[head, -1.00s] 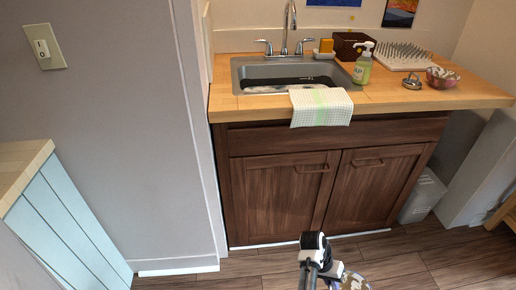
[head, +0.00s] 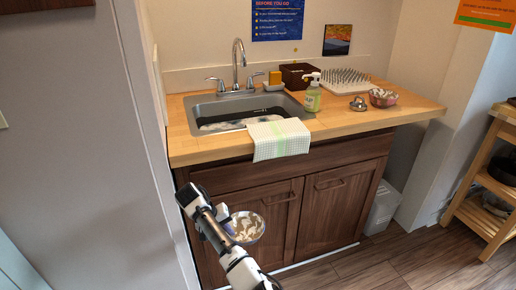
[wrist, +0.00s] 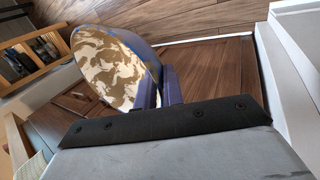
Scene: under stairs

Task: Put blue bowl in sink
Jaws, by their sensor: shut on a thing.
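My gripper (head: 222,213) is shut on the blue bowl (head: 246,228), in front of the left cabinet door and below the counter. The bowl has a blue rim and a brown and white patterned inside. In the wrist view the bowl (wrist: 118,65) is tilted on its side, its rim between my fingers. The sink (head: 206,103) is set in the wooden counter, above and beyond my gripper. It has a grey metal rim, and something dark and whitish lies inside it, hard to make out.
A faucet (head: 237,62) stands behind the sink. A checked towel (head: 279,139) hangs over the counter's front edge. A soap bottle (head: 313,94), a dark box (head: 294,75), a spiked drying rack (head: 340,80) and a pinkish bowl (head: 382,97) stand to the right. A wall closes the left side.

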